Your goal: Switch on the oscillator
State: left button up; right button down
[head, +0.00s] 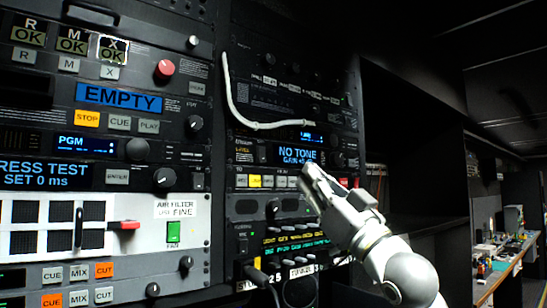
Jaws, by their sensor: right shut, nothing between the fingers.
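A rack unit with a blue display reading "NO TONE" (298,155) and a "GAIN" line is in the middle of the right rack. It appears to be the oscillator, though I cannot read that name on it. A row of small buttons (255,181), one yellow and the others pale, runs below its display. My right gripper (308,180) is shut and empty, in front of the right part of this button row. It hides some buttons, and I cannot tell whether it touches the panel. My left gripper is not in view.
The left rack holds an "EMPTY" display (119,97), a red knob (165,69), a red-handled lever (125,225) and a green fan switch (173,232). A white cable (236,105) hangs above the unit. A black cable plugs in below. A cluttered bench (505,265) stands far right.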

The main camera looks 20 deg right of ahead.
aim_at(262, 154)
jog(key=shift+w+a+f+p+x, duration=0.1)
jog(key=shift+w+f+p+x, duration=0.25)
jog(key=shift+p+x, duration=1.4)
jog(key=shift+w+a+f+p+x, duration=0.15)
jog(key=shift+f+p+x, duration=0.3)
jog(key=shift+p+x, duration=1.3)
jog(key=shift+w+a+f+p+x, duration=0.1)
jog(key=shift+w+f+p+x, duration=0.45)
jog(key=shift+x, duration=2.1)
jog(key=shift+s+r, duration=0.2)
jog(key=shift+s, duration=0.05)
